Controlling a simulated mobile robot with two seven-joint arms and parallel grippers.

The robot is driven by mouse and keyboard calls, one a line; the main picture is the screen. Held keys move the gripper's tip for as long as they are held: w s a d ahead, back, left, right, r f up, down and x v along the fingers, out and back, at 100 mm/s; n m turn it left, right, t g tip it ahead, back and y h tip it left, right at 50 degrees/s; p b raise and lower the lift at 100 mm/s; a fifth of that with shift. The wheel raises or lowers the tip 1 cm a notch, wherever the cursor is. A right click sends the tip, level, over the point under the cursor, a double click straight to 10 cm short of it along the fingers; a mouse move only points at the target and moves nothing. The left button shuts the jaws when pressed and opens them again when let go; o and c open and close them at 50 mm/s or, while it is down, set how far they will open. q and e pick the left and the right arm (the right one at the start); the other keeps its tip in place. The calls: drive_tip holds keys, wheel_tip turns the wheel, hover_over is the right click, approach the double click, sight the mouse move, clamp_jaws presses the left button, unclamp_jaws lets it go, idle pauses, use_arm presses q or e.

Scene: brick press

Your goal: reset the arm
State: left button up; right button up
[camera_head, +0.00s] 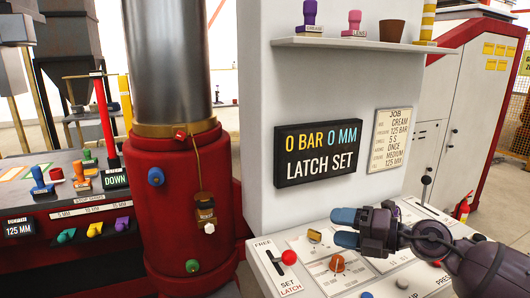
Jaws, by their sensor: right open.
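My right arm comes in from the lower right, over the sloped white control panel (310,284). My right gripper (342,228) points left with its two blue-tipped fingers slightly apart. Nothing shows between them. It hangs above the panel, near a yellow knob (314,236) and an orange knob (337,263), and appears apart from both. My left gripper is out of view. My forearm hides part of the panel's right side.
A red-knobbed latch lever (289,257) stands at the panel's left. The display (318,153) reads 0 BAR 0 MM, LATCH SET. A job card (392,140) hangs beside it. The red press (180,215) stands left, and a shelf (355,44) with stamps juts above.

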drive_tip(key=s+d+f+m+t+h, duration=0.4)
drive_tip(key=s+d+f+m+h, duration=0.3)
drive_tip(key=m, duration=0.7)
drive_tip(key=s+d+f+m+t+h, duration=0.45)
drive_tip(key=m+h, duration=0.55)
drive_tip(key=m, duration=0.4)
drive_tip(key=s+f+m+g+y, duration=0.1)
drive_tip(key=s+f+m+g, duration=0.1)
drive_tip(key=s+f+g, duration=0.35)
drive_tip(key=s+f+m+g, duration=0.1)
drive_tip(key=s+f+g, duration=0.2)
drive_tip(key=s, duration=0.6)
drive_tip(key=s+f+m+g+y, duration=0.1)
drive_tip(key=s+f+m+g, duration=0.1)
drive_tip(key=s+f+g, duration=0.45)
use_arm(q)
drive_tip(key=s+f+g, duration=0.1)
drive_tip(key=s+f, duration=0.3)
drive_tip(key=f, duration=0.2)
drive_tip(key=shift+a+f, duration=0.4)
use_arm(e)
drive_tip(key=w+f+t, duration=0.6)
drive_tip(key=f+t, duration=0.1)
drive_tip(key=t, duration=0.3)
drive_tip(key=shift+w+a+f+n, duration=0.15)
drive_tip(key=shift+w+f+n, duration=0.1)
drive_tip(key=shift+n, duration=0.15)
